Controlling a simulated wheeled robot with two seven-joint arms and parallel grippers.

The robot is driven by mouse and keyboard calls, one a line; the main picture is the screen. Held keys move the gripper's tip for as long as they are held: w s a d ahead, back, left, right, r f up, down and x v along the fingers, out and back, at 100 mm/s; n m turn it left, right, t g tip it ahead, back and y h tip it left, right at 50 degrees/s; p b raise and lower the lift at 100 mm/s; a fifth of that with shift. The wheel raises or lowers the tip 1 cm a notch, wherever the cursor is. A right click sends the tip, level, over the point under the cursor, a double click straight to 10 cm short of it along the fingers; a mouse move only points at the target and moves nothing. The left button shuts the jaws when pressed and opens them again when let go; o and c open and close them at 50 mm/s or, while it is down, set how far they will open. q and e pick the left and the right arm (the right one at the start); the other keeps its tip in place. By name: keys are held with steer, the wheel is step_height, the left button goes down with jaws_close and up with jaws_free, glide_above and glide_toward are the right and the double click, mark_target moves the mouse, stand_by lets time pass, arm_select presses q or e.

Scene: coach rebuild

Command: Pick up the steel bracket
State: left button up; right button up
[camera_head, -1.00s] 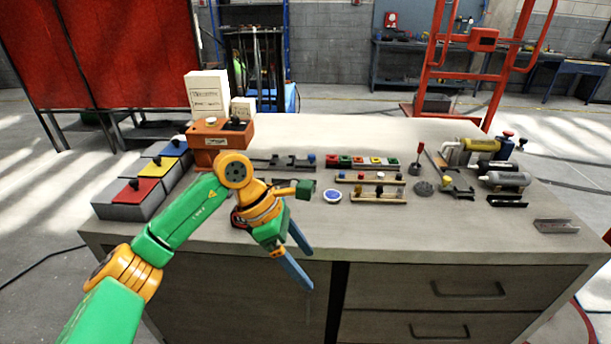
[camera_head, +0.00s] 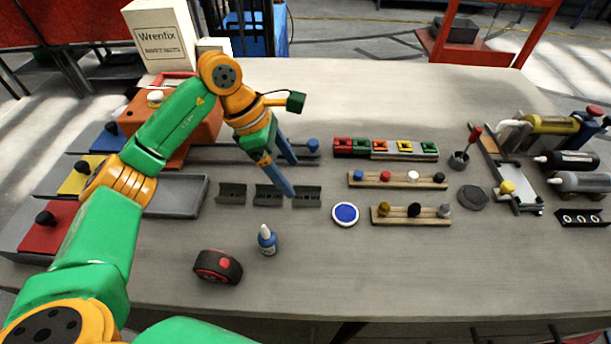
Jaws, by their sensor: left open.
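My left gripper (camera_head: 294,178) is open and empty, its blue fingers pointing down to the right. In the picture its fingertips overlap the area by three small dark grey angled pieces: a left one (camera_head: 231,194), a middle one (camera_head: 269,195) and a right one (camera_head: 307,197). I cannot tell its height above the table. I cannot pick out the steel bracket for certain. A silvery bracket-like piece seen earlier at the front right is outside the view now. A black strip with holes (camera_head: 583,218) lies at the right edge. My right gripper is not in view.
An orange box (camera_head: 190,135) stands behind my arm. The front middle is mostly clear.

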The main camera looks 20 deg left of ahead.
mark_target(307, 198)
arm_select(q)
steer(key=shift+s+d+f+p, duration=0.35)
steer(key=shift+d+f+p, duration=0.45)
steer(key=shift+f+p, duration=0.05)
steer(key=x, duration=0.2)
steer(key=p+x, duration=0.1)
steer(key=x, duration=0.1)
steer(key=shift+w+a, duration=0.2)
steer(key=shift+w, duration=0.1)
steer(key=shift+w+f, duration=0.1)
steer(key=shift+f, duration=0.05)
steer(key=c, duration=0.7)
jaws_close()
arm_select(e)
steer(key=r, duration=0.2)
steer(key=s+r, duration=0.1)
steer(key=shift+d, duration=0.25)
